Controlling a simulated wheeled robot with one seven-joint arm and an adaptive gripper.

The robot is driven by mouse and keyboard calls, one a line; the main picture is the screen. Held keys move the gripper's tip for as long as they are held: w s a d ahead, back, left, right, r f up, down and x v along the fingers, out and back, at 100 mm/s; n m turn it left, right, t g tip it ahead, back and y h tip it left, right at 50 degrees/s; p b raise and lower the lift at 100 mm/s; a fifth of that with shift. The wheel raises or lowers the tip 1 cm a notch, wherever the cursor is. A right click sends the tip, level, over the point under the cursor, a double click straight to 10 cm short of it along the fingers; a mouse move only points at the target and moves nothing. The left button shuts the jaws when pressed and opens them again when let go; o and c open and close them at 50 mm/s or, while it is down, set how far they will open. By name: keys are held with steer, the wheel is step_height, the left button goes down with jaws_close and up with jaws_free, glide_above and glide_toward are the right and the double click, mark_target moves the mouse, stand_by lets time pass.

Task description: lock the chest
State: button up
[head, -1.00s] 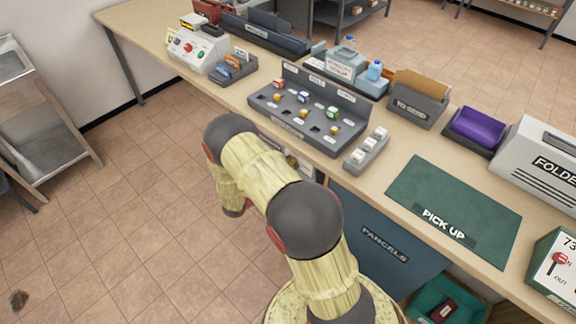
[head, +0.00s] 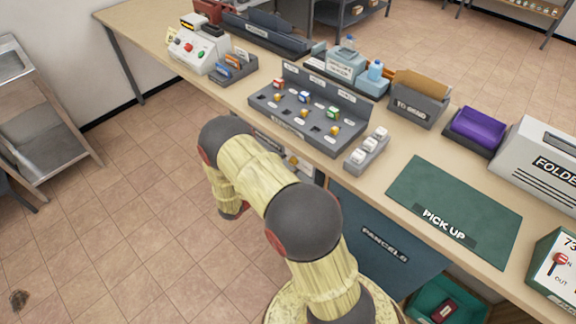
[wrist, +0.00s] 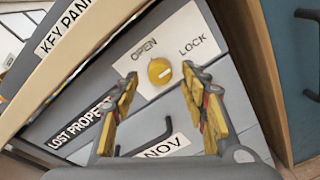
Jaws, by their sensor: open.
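The chest is a grey drawer front (wrist: 222,93) under the counter, filling much of the wrist view. On it, a white plate (wrist: 190,22) reads OPEN at left and LOCK at right. A round yellow knob (wrist: 159,70) sits on the plate below the words, with a short white mark on its right side. My gripper (wrist: 160,76) is open, with its two yellow fingers on either side of the knob. I cannot tell whether they touch it. In the head view my arm hides most of the chest and my gripper.
Below the plate are a dark handle (wrist: 147,138) and a NOV label (wrist: 163,148); a LOST PROPERTY label (wrist: 80,122) is at left. A blue panel (wrist: 292,75) stands at right. The counter (head: 372,172) overhangs the drawers. Open tiled floor (head: 130,210) lies left of my arm.

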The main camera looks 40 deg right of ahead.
steer(key=a+r, duration=0.1)
steer(key=a, duration=0.9)
steer(key=shift+s+a, duration=0.2)
steer(key=shift+s, duration=0.2)
steer(key=shift+r, duration=0.1)
steer(key=s+f+g+y, duration=0.2)
steer(key=s+f+g, duration=0.15)
steer(key=s, duration=0.35)
steer(key=s+a+r+m+g+y, duration=0.3)
steer(key=s+a+r+m+y, duration=0.15)
steer(key=s, duration=0.25)
steer(key=s+a+r+m+t+y, duration=0.2)
steer(key=a+r, duration=0.3)
steer(key=r, duration=0.6)
steer(key=s+a+r+m+t+y, duration=0.2)
steer(key=a+r+t+y, duration=0.3)
steer(key=r, duration=0.6)
steer(key=s+a+r+m+t+y, duration=0.2)
steer(key=a+r, duration=0.3)
steer(key=r, duration=0.6)
steer(key=shift+s+r+m+t+y+p, duration=0.2)
steer(key=shift+m+t+y+p, duration=0.25)
steer(key=shift+m+t+y, duration=0.3)
